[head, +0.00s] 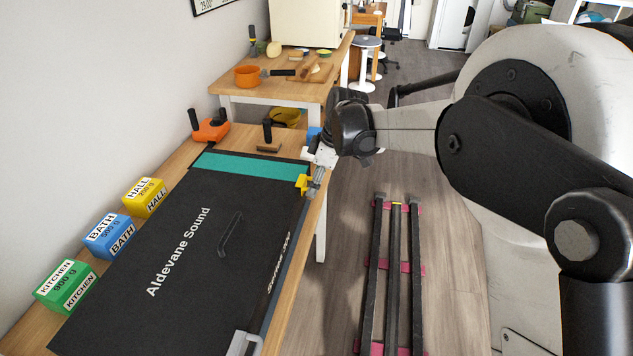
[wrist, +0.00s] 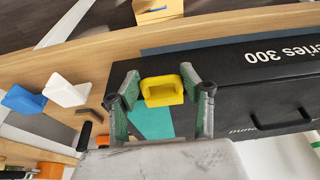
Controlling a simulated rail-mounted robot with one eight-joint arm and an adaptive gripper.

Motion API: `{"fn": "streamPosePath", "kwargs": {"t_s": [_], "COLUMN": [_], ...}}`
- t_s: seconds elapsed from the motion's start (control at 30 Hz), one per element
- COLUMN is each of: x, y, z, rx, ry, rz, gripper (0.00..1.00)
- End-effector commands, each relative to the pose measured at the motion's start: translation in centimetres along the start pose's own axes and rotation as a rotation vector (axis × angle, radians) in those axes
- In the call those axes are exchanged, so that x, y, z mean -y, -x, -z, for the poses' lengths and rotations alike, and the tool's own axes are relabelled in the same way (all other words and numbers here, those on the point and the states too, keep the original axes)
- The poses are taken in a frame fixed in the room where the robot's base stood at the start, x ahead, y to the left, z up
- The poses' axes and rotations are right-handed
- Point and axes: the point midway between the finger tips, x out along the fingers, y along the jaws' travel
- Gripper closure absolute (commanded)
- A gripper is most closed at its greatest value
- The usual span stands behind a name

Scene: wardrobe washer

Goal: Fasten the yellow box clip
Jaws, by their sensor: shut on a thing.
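The yellow clip (head: 302,184) sits at the right edge of the black box (head: 180,240), by its far end beside a teal strip. In the wrist view the yellow clip (wrist: 163,90) is a raised loop between the two green-padded fingers of my gripper (wrist: 162,82). In the head view my gripper (head: 316,182) reaches down to the box edge and partly covers the clip.
Green (head: 66,287), blue (head: 107,237) and yellow (head: 145,197) labelled blocks line the left of the table. An orange tool (head: 210,130) stands behind the box. A grey clip-like part (head: 242,343) is at the near edge. Dark rails (head: 394,270) lie on the floor at right.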

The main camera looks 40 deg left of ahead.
Motion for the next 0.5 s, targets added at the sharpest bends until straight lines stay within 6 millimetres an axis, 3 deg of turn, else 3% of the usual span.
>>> {"fn": "streamPosePath", "kwargs": {"t_s": [0.1,0.13,0.27,0.5], "x": [-0.01,-0.01,0.00,-0.01], "y": [-0.05,-0.05,-0.05,-0.03], "z": [0.04,0.04,0.03,0.01], "rx": [-0.004,-0.004,-0.004,-0.004], "ry": [0.000,0.000,0.000,0.000], "rz": [0.000,0.000,0.000,0.000], "gripper": [0.85,0.56,0.39,0.38]}}
